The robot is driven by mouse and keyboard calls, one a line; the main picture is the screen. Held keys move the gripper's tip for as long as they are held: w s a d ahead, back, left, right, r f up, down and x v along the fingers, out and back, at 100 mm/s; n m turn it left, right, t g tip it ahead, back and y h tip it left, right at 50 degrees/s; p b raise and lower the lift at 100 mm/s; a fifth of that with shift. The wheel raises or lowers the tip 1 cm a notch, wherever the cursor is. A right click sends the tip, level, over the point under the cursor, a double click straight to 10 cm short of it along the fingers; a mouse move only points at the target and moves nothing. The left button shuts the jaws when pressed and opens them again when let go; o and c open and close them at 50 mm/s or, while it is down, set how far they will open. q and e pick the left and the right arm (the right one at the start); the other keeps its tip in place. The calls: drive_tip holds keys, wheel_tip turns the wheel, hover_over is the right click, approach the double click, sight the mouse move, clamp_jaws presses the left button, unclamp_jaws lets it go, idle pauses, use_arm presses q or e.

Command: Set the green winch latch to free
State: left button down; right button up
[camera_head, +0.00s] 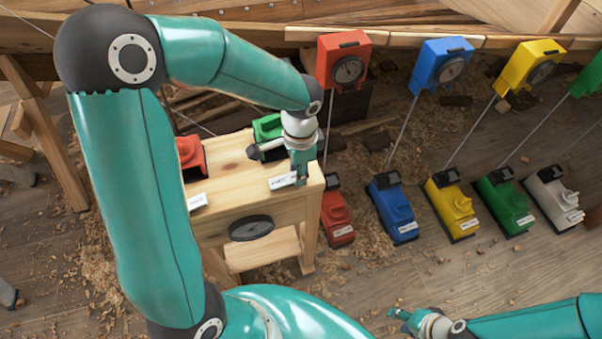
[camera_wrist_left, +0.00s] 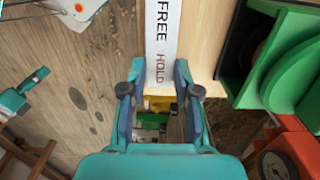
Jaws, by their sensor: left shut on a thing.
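The green winch (camera_head: 268,127) stands on the wooden bench (camera_head: 228,160), partly hidden by my left arm; its green side also shows in the left wrist view (camera_wrist_left: 292,80). A white label strip (camera_wrist_left: 163,35) reads FREE, then HOLD nearer my gripper. My left gripper (camera_head: 301,178) points down at the bench's right end. In the left wrist view its two fingers (camera_wrist_left: 158,95) stand at the HOLD end of the strip, shut on the green winch latch; the gripped part is mostly hidden. My right gripper (camera_head: 402,315) is low over the floor, too small to read.
A red winch (camera_head: 190,153) is on the bench, left of the green one. A row of red (camera_head: 337,212), blue (camera_head: 393,210), yellow (camera_head: 453,205), green (camera_head: 503,203) and white (camera_head: 552,197) units stands on the floor, with cables rising to coloured gauge boxes (camera_head: 343,60).

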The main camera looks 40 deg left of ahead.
sight(291, 177)
use_arm(q)
drive_tip(key=shift+s+a+r+t+h+b, duration=0.2)
drive_tip(key=shift+t+h+b, duration=0.3)
drive_tip(key=shift+t, duration=0.2)
drive_tip(key=c, duration=0.8)
unclamp_jaws()
drive_tip(key=shift+c, duration=0.2)
wheel_tip(291, 177, up, 12)
drive_tip(key=s, duration=0.1)
drive_tip(key=shift+a, duration=0.35)
drive_tip(key=shift+f, duration=0.15)
